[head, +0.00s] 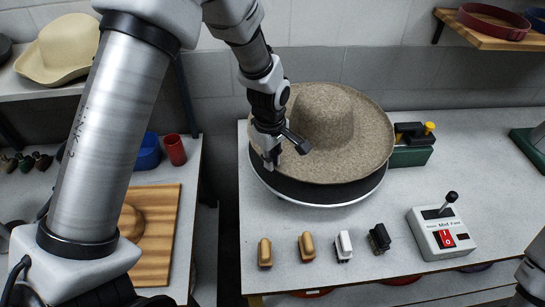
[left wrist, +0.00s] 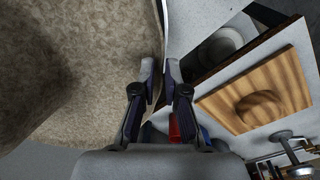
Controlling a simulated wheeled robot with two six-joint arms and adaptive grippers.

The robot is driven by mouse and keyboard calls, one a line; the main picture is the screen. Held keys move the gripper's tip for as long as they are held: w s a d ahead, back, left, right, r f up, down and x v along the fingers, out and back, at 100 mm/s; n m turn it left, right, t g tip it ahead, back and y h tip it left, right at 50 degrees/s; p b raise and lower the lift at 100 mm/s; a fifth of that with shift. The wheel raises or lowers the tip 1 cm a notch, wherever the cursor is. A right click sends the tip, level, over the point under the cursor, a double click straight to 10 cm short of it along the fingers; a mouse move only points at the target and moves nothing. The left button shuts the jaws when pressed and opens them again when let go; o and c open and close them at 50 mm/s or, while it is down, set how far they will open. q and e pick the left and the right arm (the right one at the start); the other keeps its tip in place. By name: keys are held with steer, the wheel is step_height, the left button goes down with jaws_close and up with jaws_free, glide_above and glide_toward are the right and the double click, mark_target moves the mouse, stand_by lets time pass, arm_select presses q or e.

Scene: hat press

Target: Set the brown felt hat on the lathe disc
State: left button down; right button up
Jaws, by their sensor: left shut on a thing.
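The brown felt hat (head: 322,118) is a speckled tan hat, crown up, over the lathe disc (head: 318,192), a black round plate with a pale rim. The brim covers most of the disc; I cannot tell whether the hat rests on it or is just above. My left gripper (head: 272,160) is shut on the brim at its left front edge. In the left wrist view the hat (left wrist: 80,70) fills the left side, and the brim edge meets the fingertips of the left gripper (left wrist: 162,72). My right gripper is not clearly visible.
A control box (head: 445,234) with a lever and red switch stands at the right. Several small brushes (head: 305,246) line the table front. A green block (head: 411,152) sits behind right of the disc. A wooden board (head: 160,235) lies on the left bench.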

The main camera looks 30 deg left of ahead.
arm_select(q)
steer(key=shift+f, duration=0.6)
steer(key=f, duration=0.1)
steer(key=w+f+b, duration=0.1)
steer(key=f, duration=0.1)
steer(key=shift+w+f+b, duration=0.1)
steer(key=shift+w+b, duration=0.2)
steer(key=shift+s+f, duration=0.1)
steer(key=shift+f, duration=0.2)
steer(key=shift+s+f+b, duration=0.15)
steer(key=shift+s+b, duration=0.2)
steer(key=shift+w+f, duration=0.1)
arm_select(e)
steer(key=f, duration=0.3)
steer(key=shift+w, duration=0.35)
arm_select(q)
steer(key=shift+w, duration=0.15)
arm_select(e)
steer(key=shift+w, duration=0.1)
arm_select(q)
steer(key=shift+s+f, duration=0.15)
steer(key=shift+s, duration=0.05)
steer(key=shift+w+f+b, duration=0.1)
steer(key=shift+f+b, duration=0.25)
steer(key=shift+f, duration=0.4)
arm_select(e)
steer(key=shift+f, duration=0.3)
